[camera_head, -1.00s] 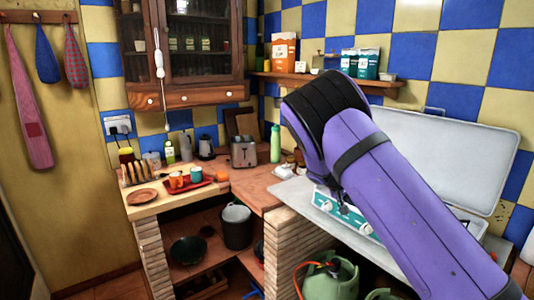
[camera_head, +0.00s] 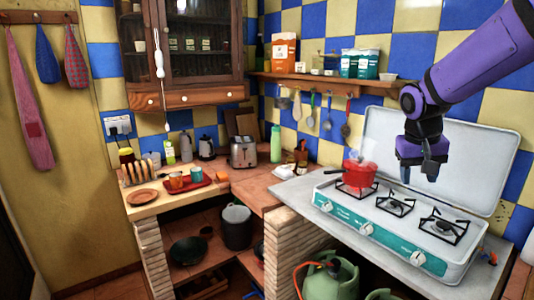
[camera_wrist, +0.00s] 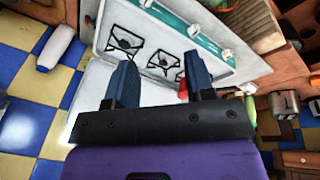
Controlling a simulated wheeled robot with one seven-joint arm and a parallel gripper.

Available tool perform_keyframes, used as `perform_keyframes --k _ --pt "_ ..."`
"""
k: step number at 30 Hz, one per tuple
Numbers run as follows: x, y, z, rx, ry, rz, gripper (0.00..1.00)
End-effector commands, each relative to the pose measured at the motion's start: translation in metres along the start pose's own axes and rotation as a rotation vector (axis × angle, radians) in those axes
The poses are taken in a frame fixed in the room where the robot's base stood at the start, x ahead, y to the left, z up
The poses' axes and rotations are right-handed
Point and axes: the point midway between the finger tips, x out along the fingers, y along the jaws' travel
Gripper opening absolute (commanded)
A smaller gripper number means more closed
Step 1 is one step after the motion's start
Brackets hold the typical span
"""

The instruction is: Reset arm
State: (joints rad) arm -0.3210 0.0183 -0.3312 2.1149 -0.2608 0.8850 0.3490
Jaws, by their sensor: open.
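My gripper (camera_head: 420,172) hangs at the end of my purple arm (camera_head: 480,60), at the upper right of the head view. It is in the air above the right part of the stove (camera_head: 400,225), in front of the raised stove lid (camera_head: 470,140). Its two dark fingers are apart with nothing between them. In the wrist view the spread fingers of my gripper (camera_wrist: 160,85) show against the white stove top (camera_wrist: 195,20). A red pot (camera_head: 358,175) stands on the stove's left burner, with faint steam above it.
A wall shelf (camera_head: 320,80) with boxes and hanging utensils is left of my arm. A toaster (camera_head: 243,152), a green bottle (camera_head: 275,143) and a red tray (camera_head: 188,186) stand on the left counter. Gas bottles (camera_head: 330,280) are below the stove.

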Motion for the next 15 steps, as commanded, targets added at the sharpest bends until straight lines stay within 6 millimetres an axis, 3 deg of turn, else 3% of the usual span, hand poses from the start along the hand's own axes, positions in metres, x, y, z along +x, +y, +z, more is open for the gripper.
perform_keyframes --k 6,15 --pt "-0.042 0.015 0.055 -0.024 0.056 -0.109 0.49" --pt "-0.082 0.026 0.136 -0.076 0.156 -0.206 0.49"
